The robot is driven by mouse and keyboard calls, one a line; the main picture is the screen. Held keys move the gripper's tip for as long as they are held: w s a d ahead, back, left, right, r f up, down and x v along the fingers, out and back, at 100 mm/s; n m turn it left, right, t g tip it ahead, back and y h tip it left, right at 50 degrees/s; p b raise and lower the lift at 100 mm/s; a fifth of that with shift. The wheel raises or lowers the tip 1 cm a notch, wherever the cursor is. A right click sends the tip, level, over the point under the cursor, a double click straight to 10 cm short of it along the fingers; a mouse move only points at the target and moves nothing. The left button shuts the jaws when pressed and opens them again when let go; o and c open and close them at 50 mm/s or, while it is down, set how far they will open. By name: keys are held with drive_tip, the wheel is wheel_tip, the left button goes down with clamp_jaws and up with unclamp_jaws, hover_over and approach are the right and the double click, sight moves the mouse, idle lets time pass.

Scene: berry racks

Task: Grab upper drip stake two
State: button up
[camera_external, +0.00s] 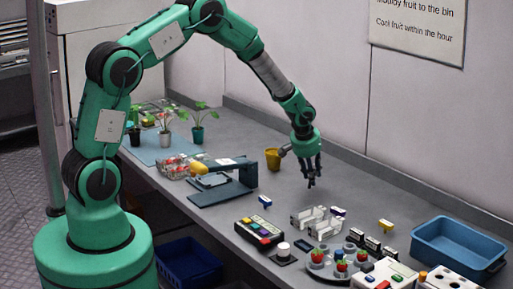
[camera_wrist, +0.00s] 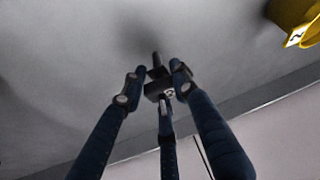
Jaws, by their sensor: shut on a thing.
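My gripper (camera_external: 311,184) hangs over the grey counter, right of the yellow cup, fingers pointing down. In the wrist view its blue-black fingers (camera_wrist: 157,85) are closed around a small dark piece (camera_wrist: 156,72), which I take to be the drip stake. The piece has a block-like body and a short post beyond the fingertips. A blurred shadow lies on the counter beyond it; the piece appears clear of the surface. The fingers hide part of it, and no number on it is readable. In the external view it is too small to make out.
The yellow cup (camera_external: 272,159) stands left of my gripper; it shows at the wrist view's upper right (camera_wrist: 291,16). Small labelled blue (camera_external: 265,201) and yellow (camera_external: 386,225) pieces, white racks (camera_external: 308,219) and a blue bin (camera_external: 451,257) stand nearer. The wall rises behind.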

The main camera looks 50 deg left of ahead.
drive_tip(key=shift+r, duration=0.1)
drive_tip(key=shift+r, duration=0.8)
wheel_tip(320, 180, up, 2)
drive_tip(key=shift+r+p, duration=0.1)
drive_tip(key=shift+p, duration=0.2)
drive_tip(key=s+d+r, duration=0.1)
drive_tip(key=s, duration=1.5)
drive_tip(key=shift+d, duration=0.25)
